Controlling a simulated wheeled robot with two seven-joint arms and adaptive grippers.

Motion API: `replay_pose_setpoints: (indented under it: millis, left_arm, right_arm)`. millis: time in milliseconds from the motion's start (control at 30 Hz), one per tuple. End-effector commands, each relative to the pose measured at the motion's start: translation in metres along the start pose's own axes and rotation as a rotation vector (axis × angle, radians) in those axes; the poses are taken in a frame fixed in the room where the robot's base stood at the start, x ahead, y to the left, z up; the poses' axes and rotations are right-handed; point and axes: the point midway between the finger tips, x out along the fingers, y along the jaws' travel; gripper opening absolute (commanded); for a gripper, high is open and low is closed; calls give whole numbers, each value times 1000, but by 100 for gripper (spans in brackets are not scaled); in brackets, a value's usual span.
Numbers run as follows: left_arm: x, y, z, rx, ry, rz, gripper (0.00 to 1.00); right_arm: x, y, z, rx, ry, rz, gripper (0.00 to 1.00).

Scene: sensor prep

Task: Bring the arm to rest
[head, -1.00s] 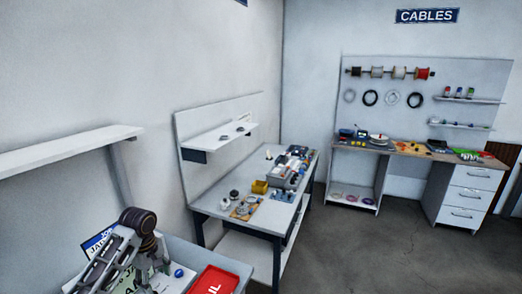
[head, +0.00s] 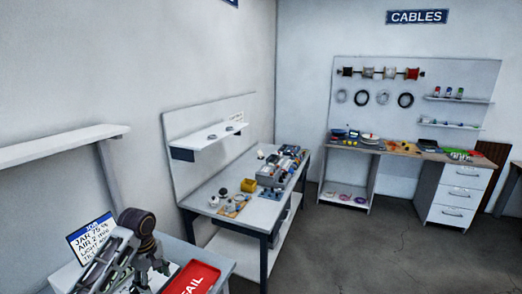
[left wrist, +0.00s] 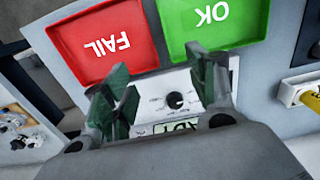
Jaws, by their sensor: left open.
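My left gripper (left wrist: 163,84) is open in the left wrist view, its two dark green-padded fingers apart with nothing held between them. My right gripper is in neither view.
A red FAIL tray (head: 190,279) lies on the near bench, with a green OK tray (left wrist: 211,22) beside it in the wrist view. A job card (head: 90,238) stands behind my arm. A workbench (head: 205,203) and a cable bench (head: 345,148) stand beyond; grey floor (head: 350,245) is open.

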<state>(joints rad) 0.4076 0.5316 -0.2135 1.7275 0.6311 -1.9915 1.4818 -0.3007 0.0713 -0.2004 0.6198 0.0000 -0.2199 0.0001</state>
Motion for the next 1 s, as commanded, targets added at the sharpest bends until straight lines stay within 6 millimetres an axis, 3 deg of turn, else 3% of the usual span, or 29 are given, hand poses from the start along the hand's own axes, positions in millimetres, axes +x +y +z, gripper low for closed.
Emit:
replay_pose_setpoints:
  millis: [533, 767, 1000]
  left_arm:
    - [17, -6, 18, 104, 6, 14, 58]
    - [33, -12, 36, 204, 11, 29, 58]
    - [57, -27, 68, 380, 22, 59, 58]
  right_arm:
    - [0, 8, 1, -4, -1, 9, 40]
    - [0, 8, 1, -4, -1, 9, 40]
    - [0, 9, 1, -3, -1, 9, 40]
